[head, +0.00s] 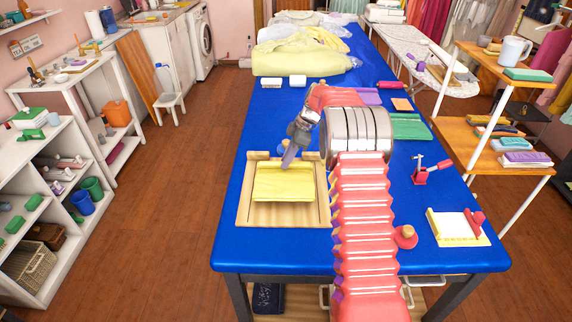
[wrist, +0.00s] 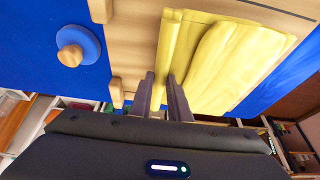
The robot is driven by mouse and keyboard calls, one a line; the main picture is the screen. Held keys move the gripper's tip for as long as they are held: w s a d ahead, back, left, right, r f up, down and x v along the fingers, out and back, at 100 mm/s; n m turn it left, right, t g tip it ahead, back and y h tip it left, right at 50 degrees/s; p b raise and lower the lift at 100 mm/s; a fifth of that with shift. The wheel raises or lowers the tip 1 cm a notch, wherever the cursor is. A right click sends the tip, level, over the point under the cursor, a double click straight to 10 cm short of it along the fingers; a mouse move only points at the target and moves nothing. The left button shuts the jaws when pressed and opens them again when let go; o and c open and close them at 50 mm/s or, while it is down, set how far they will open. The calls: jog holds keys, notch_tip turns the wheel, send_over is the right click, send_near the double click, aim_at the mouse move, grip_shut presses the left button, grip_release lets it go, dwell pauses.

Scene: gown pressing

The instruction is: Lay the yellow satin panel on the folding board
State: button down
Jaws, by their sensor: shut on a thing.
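The yellow satin panel (head: 284,184) lies over the middle of the wooden folding board (head: 246,212), with bare wood around it. In the wrist view the panel (wrist: 215,65) shows soft folds and a raised, rolled strip along one edge. My gripper (head: 287,164) is at the panel's far edge. In the wrist view the fingers of my gripper (wrist: 160,79) are on both sides of the end of that strip, shut on it. The board (wrist: 135,45) also shows beside the strip. Whether the held edge touches the board is hard to tell.
The blue table (head: 225,235) has a blue disc with a wooden knob (wrist: 72,52) just beyond the board. My arm crosses the table to the board's right. A red clamp (head: 425,173), a red knob (head: 405,236) and a small tray (head: 440,239) stand farther right. Yellow garments (head: 300,58) lie at the back.

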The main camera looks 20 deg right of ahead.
jog(key=shift+f, duration=1.15)
jog(key=shift+f, duration=0.15)
jog(key=c, duration=1.7)
grip_release()
jog(key=shift+o, duration=0.2)
jog(key=v, duration=1.2)
jog(key=shift+r, duration=0.2)
